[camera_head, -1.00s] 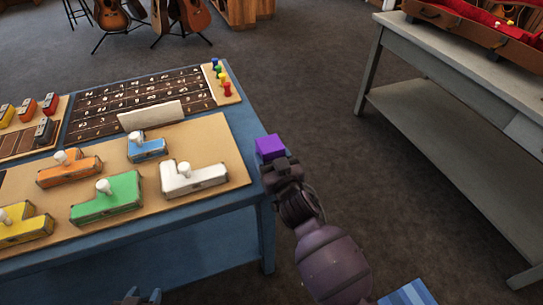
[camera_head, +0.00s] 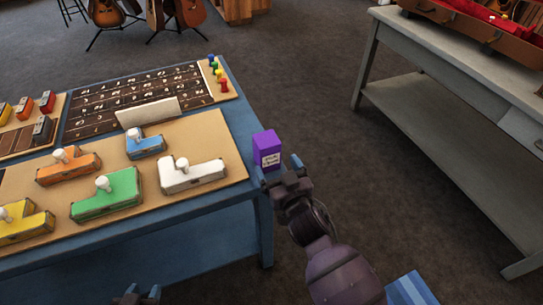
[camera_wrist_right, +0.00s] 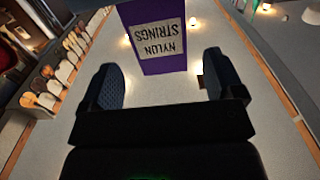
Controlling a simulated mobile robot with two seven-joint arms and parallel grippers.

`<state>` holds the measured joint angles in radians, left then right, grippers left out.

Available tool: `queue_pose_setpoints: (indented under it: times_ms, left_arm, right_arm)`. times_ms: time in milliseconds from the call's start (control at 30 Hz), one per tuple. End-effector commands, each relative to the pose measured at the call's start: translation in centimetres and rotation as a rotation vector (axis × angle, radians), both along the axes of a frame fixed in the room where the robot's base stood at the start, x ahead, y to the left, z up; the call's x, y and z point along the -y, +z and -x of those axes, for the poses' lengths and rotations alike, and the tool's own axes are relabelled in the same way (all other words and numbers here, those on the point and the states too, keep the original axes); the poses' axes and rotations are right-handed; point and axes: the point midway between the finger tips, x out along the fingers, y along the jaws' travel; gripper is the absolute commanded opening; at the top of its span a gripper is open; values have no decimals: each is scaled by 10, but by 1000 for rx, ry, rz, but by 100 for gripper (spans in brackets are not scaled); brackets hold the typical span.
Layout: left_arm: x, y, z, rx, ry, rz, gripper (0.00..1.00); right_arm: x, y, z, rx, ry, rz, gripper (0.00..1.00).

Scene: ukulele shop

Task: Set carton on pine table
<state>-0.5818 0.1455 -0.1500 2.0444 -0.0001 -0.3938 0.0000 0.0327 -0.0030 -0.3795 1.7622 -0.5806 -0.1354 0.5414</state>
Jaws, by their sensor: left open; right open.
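In the right wrist view the carton (camera_wrist_right: 155,50) reads "NYLON STRINGS" upside down. My right gripper (camera_head: 279,171) is open just in front of the carton, at its lower right. In the right wrist view its fingertips (camera_wrist_right: 160,75) are spread to either side of the carton's near end, with gaps showing. My left gripper (camera_head: 138,296) is open and empty at the bottom edge, mostly out of frame. The carton's base is partly hidden.
A puzzle board (camera_head: 210,139) with colored knobbed blocks lies left of the carton. Behind it are a white card (camera_head: 147,111), a fretboard panel (camera_head: 135,95) and colored pegs (camera_head: 218,75). A grey table (camera_head: 450,60) with an open case (camera_head: 485,22) stands right, across clear floor.

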Motion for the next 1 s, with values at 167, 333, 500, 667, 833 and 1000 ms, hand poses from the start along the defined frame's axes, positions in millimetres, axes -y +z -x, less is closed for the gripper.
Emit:
queue_pose_setpoints:
  times_ms: [167, 333, 500, 667, 833, 1000]
  left_arm:
    - [0, 4, -2, 7, 0, 1, 43]
    - [0, 5, -3, 8, 0, 1, 43]
    - [0, 5, -3, 8, 0, 1, 43]
    - [0, 4, -3, 8, 0, 1, 43]
    - [0, 4, -3, 8, 0, 1, 43]
    - [0, 4, -3, 8, -1, 0, 43]
  right_arm:
    - [9, 1, 29, 0, 0, 1, 87]
    - [15, 0, 47, 0, 1, 1, 87]
    - [18, 0, 55, 1, 0, 1, 87]
    - [18, 0, 57, 1, 1, 1, 87]
    - [25, -5, 60, -15, -12, 5, 87]
    - [79, -45, 91, -151, -107, 46, 87]
